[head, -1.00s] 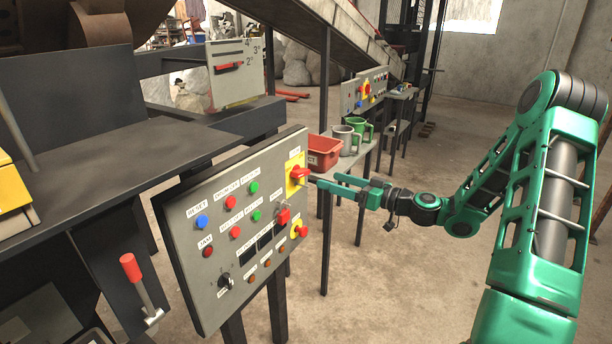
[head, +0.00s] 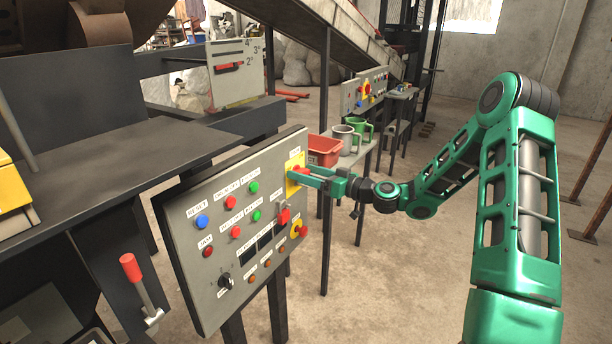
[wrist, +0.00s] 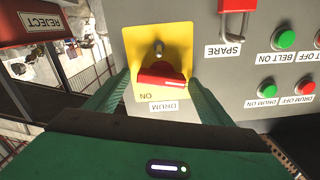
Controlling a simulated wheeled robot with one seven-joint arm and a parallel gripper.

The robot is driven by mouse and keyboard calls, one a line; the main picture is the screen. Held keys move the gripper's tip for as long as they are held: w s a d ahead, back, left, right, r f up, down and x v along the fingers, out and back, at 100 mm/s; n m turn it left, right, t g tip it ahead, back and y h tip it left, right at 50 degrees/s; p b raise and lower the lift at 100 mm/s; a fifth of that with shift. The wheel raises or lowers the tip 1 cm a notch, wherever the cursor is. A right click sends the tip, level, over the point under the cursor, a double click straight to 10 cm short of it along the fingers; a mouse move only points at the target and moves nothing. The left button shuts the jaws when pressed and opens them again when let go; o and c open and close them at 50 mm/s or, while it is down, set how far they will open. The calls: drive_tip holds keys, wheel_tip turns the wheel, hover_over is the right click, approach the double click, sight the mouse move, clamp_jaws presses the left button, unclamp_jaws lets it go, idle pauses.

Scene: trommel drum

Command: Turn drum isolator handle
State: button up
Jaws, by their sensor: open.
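The drum isolator is a red handle (wrist: 162,77) on a yellow plate (wrist: 171,35), with a DRUM label below it in the wrist view. In the head view the yellow plate (head: 292,182) sits at the upper right of the grey control panel (head: 226,262), and the handle is largely hidden by my gripper. My gripper (head: 302,175) is at the plate. In the wrist view its two green fingers (wrist: 158,92) are open, one on each side of the handle. I cannot tell whether they touch it.
A red bin (head: 324,151) and mugs (head: 344,140) stand on a small table behind the panel. Open floor lies to the right.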

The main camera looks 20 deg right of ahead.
drive_tip(key=c, duration=1)
drive_tip(key=shift+n, duration=1.4)
drive_tip(key=shift+c, duration=0.2)
drive_tip(key=shift+d, duration=0.1)
drive_tip(key=o, duration=1)
drive_tip(key=shift+o, duration=0.2)
drive_tip(key=shift+s, duration=0.1)
drive_tip(key=v, duration=1)
drive_tip(key=shift+s+d, duration=0.15)
drive_tip(key=shift+f, duration=0.1)
